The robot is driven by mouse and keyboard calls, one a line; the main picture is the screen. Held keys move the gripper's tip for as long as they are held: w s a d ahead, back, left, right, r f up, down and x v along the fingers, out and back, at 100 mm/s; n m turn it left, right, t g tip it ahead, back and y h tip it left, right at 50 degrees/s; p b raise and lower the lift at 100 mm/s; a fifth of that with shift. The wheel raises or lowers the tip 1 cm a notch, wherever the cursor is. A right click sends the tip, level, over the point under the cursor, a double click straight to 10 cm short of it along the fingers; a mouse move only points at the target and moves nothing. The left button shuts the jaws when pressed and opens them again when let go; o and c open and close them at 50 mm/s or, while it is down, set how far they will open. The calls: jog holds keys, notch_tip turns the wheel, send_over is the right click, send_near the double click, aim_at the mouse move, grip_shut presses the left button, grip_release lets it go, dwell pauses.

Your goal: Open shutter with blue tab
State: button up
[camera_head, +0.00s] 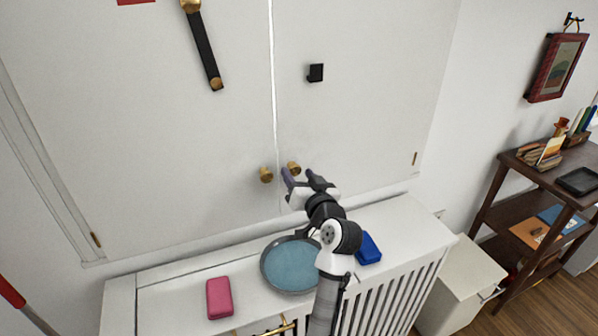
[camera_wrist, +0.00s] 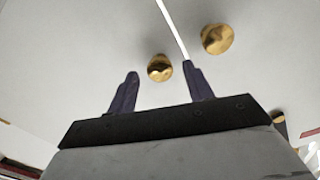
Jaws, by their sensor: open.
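Two white shutters, left (camera_head: 130,130) and right (camera_head: 370,80), hang side by side with a narrow gap line between them. Each has a brass knob near its lower inner corner: left knob (camera_head: 266,174), right knob (camera_head: 293,167). My gripper (camera_head: 299,174) is open at the right knob. The wrist view looks turned upside down; there the right knob (camera_wrist: 160,68) appears between the fingertips, and the left knob (camera_wrist: 217,39) lies outside them. Contact cannot be told.
A black strap (camera_head: 205,50) hangs on the left shutter; a small black block (camera_head: 315,72) is on the right one. The white radiator cover (camera_head: 410,235) below holds a blue plate (camera_head: 290,268), pink block (camera_head: 219,298) and blue block (camera_head: 368,248). A brown shelf (camera_head: 520,205) stands right.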

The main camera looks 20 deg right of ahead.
jog(key=shift+w, duration=0.3)
grip_shut()
jog(key=shift+s, duration=0.15)
